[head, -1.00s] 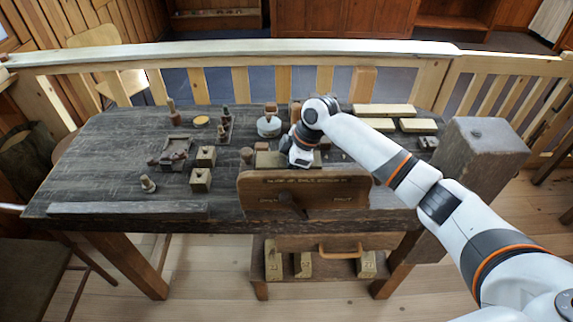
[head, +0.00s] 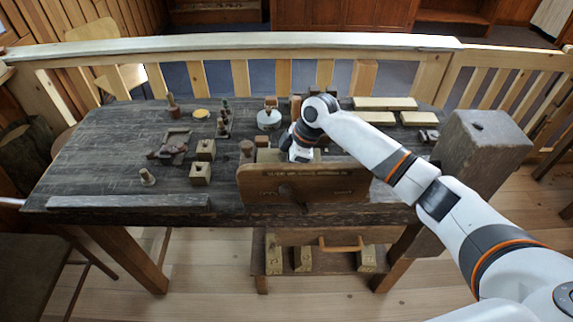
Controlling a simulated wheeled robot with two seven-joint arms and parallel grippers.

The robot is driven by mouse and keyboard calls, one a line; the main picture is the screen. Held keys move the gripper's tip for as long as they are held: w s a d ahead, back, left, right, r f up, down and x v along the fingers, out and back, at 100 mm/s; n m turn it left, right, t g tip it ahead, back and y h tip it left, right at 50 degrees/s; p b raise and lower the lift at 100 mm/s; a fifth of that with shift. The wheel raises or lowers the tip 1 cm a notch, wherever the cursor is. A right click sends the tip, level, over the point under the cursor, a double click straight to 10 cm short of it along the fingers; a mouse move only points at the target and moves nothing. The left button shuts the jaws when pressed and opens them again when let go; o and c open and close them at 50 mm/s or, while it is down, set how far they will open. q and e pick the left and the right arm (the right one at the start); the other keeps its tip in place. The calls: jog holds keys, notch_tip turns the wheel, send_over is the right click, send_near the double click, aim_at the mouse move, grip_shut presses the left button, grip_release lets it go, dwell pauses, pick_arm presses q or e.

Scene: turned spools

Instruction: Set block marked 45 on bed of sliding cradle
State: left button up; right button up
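Several marked wooden blocks stand on the low shelf under the table: a left block (head: 273,258), a middle block (head: 303,259) and a right block (head: 366,259). Their marks are too small to read, so I cannot tell which is 45. A dark framed fixture (head: 172,146) lies on the table left of centre; I cannot tell whether it is the sliding cradle. My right gripper (head: 299,152) is low behind the upright brown board (head: 330,187). Its fingers are hidden, and so is anything between them. My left gripper is not in view.
Two holed blocks, a rear one (head: 205,150) and a front one (head: 200,173), stand left of the board. A round grey piece (head: 269,119) and pale planks (head: 385,103) lie farther back. A large post (head: 480,150) rises at right.

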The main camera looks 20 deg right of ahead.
dwell(0.3)
jog(key=o, duration=1.3)
jog(key=shift+o, duration=1.3)
jog(key=shift+f, duration=0.15)
jog(key=shift+f, duration=0.1)
jog(key=shift+p, duration=0.3)
notch_tip(320, 180, up, 2)
jog(key=shift+p, duration=0.85)
jog(key=shift+r+p, duration=2.85)
jog(key=shift+r, duration=0.3)
